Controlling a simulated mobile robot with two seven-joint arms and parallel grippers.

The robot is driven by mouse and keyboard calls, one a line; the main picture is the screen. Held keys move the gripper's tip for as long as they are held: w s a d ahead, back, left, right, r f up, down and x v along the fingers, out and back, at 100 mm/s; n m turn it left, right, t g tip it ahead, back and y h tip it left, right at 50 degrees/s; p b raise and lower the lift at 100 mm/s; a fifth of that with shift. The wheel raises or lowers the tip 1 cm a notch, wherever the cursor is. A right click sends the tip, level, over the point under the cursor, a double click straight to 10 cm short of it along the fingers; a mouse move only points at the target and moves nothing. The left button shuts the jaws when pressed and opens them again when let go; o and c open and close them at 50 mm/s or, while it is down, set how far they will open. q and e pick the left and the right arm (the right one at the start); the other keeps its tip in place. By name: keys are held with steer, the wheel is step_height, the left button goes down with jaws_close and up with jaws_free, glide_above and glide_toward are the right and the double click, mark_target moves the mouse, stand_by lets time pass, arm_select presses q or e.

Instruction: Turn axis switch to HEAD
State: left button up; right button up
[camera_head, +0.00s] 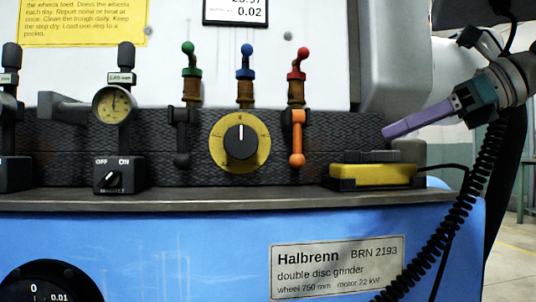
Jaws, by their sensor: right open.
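No label reading HEAD is legible. A black rotary knob on a round yellow dial plate (240,142) is at the middle of the dark panel. Its white pointer line points straight up, and the marks on the plate are too small to read. I cannot tell for sure that it is the axis switch. My right gripper (390,131), with long purple fingers, comes in from the right and points left. It is open and empty, well to the right of the dial and apart from it. My left gripper is not in view.
A small OFF/ON switch box (120,178) sits left, below a pressure gauge (114,103). Green (190,60), blue (245,62) and red (298,64) valve levers stand above the panel. An orange handle (297,140) is right of the dial. A yellow box (372,176) rests on the ledge.

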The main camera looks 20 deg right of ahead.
mark_target(353, 156)
steer(key=x, duration=0.7)
steer(key=shift+w+a+b, duration=0.25)
steer(key=shift+b, duration=0.05)
jaws_close()
